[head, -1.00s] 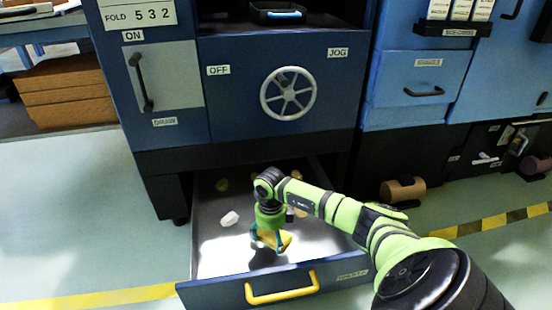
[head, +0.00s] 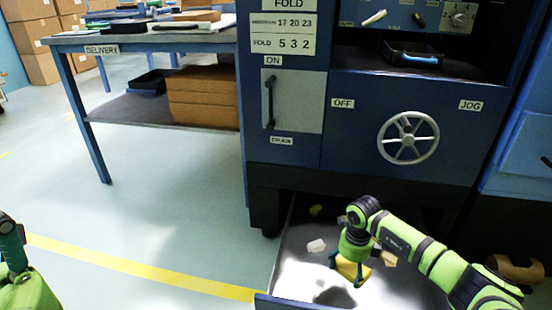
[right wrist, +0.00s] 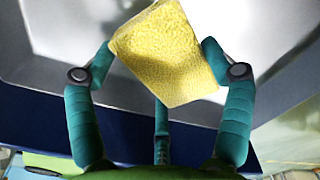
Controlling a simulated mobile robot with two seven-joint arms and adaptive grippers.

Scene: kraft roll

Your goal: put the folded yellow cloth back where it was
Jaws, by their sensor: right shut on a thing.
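The folded yellow cloth (head: 350,272) is held in my right gripper (head: 347,268), over the open drawer (head: 296,262) at the bottom of the blue machine. In the right wrist view the cloth (right wrist: 168,52) sits between the teal fingers of my right gripper (right wrist: 160,70), tilted, with the drawer's grey inside behind it. The fingers press on its left and right sides. Part of my left gripper (head: 12,250) shows at the left edge of the head view; its fingertips cannot be made out.
Several small scraps, one pale (head: 316,246), lie in the drawer. The machine has a handwheel (head: 408,138) and a door handle (head: 270,102). The floor between is clear.

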